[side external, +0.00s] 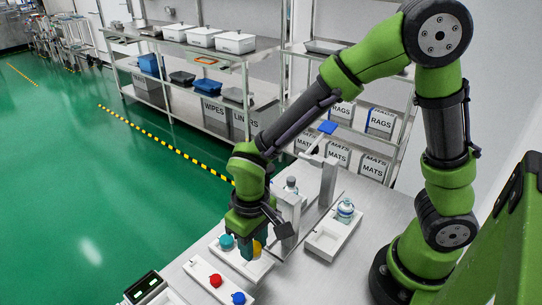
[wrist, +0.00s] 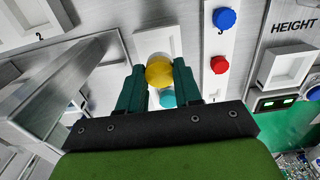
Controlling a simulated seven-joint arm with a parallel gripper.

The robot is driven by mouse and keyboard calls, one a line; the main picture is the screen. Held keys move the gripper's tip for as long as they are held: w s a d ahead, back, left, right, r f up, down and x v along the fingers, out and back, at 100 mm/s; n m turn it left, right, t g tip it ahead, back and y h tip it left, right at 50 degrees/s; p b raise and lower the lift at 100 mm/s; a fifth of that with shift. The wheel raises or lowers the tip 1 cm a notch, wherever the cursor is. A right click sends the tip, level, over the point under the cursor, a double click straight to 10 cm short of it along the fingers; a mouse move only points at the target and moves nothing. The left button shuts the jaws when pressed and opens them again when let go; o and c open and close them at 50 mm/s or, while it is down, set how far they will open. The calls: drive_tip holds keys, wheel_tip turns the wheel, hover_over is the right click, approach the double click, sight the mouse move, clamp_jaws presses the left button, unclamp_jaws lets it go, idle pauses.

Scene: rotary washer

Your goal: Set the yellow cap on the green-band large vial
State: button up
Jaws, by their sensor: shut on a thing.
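The yellow cap (wrist: 160,71) is between the two dark teal fingers of my gripper (wrist: 158,80), which are shut on it. In the side external view, the cap (side external: 258,247) shows partly beside my gripper (side external: 246,252), low over a white tray (side external: 262,268). A clear vial with a blue-green band (side external: 345,211) stands upright in a white tray (side external: 325,244) to the right. Another vial (side external: 291,185) stands at the white fixture behind my gripper. Band colours are too small to tell for certain, so I cannot say surely which is the green-band large vial.
A teal cap (side external: 226,241) sits close by my gripper. A red cap (side external: 215,280) and a blue cap (side external: 238,298) sit on a white strip in front. A small display (side external: 143,287) is front left.

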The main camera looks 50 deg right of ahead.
wheel_tip(320, 180, up, 21)
hover_over(292, 179)
wheel_tip(292, 179, down, 10)
drive_tip(key=shift+w+f, duration=0.1)
drive_tip(key=shift+f, duration=3.4)
drive_tip(key=shift+f, duration=0.3)
drive_tip(key=o, duration=1)
drive_tip(key=shift+o, duration=0.2)
